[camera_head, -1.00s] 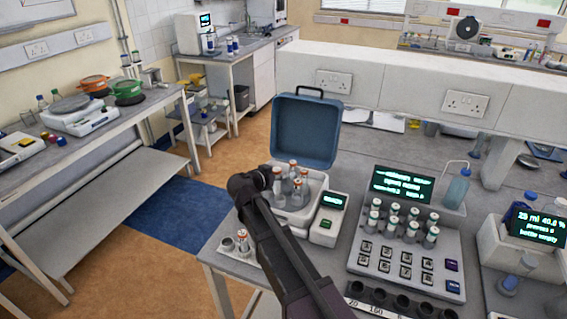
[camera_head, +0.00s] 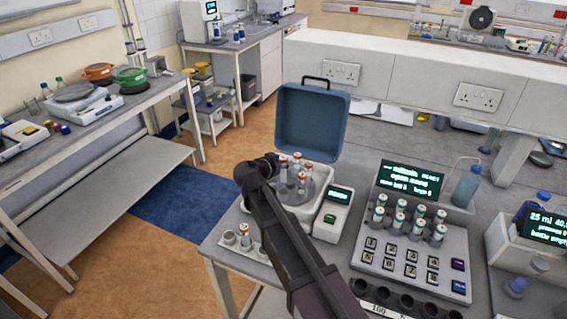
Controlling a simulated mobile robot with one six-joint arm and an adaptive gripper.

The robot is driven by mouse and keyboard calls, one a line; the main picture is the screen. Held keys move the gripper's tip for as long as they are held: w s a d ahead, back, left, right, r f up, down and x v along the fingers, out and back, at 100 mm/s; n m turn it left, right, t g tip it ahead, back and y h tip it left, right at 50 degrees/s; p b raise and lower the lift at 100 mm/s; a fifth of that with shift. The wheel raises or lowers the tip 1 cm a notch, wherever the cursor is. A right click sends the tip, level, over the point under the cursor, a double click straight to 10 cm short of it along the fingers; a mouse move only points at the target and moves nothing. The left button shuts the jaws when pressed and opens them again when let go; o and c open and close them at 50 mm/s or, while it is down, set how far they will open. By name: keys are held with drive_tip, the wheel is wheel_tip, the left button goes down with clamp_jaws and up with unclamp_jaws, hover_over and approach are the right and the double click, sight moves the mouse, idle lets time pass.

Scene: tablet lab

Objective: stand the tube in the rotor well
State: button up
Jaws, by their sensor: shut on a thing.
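The centrifuge (camera_head: 318,205), white with its blue lid (camera_head: 312,120) raised, stands on the bench. Several clear tubes with orange-and-white caps stand upright in its bowl around the grey rotor (camera_head: 291,190). My gripper (camera_head: 275,163) is over the left side of the bowl, seen from behind. It is shut on a tube (camera_head: 283,161), whose cap shows just right of the jaws. My arm hides the fingertips, the tube's lower end and part of the rotor, so I cannot tell whether the tube is in a well.
A small rack (camera_head: 256,252) with a capped tube (camera_head: 245,236) stands at the bench's front left corner. Right of the centrifuge are a keypad unit (camera_head: 400,290) holding several tubes, a blue bottle (camera_head: 466,186) and a dispenser with a screen (camera_head: 500,245).

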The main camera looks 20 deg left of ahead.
sight(281, 180)
drive_tip(key=shift+f+b, duration=3.05)
drive_tip(key=shift+f, duration=0.15)
drive_tip(key=shift+f+b, duration=0.6)
drive_tip(key=o, duration=0.9)
drive_tip(key=shift+r, duration=0.2)
